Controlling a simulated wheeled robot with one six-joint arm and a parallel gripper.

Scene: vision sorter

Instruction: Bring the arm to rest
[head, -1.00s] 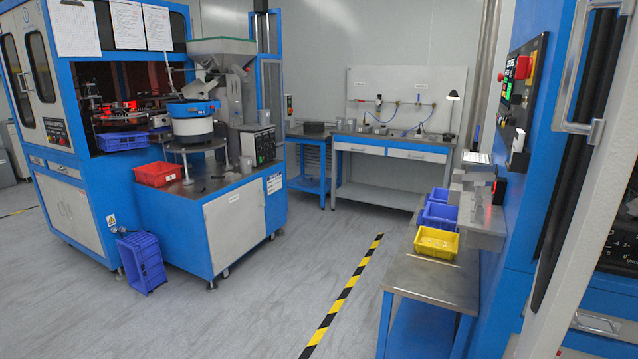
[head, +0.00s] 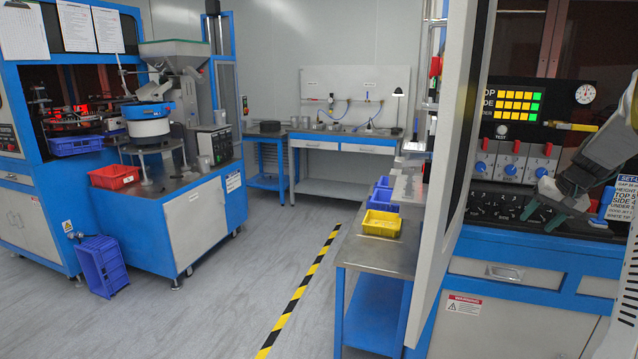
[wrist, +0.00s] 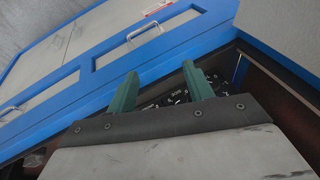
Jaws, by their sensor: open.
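My gripper (head: 549,208) is at the right of the head view, at the end of my pale arm, in front of the blue machine's control panel (head: 488,203). In the wrist view my gripper (wrist: 160,88) shows two green fingers standing apart with nothing between them. The dark panel lies beyond the fingertips, and the machine's blue edge and grey drawer fronts (wrist: 135,40) are above them. I cannot tell whether the fingers touch the panel.
An open machine door (head: 453,150) stands left of the panel. A steel-topped bench (head: 372,250) with a yellow bin (head: 381,223) is beyond it.

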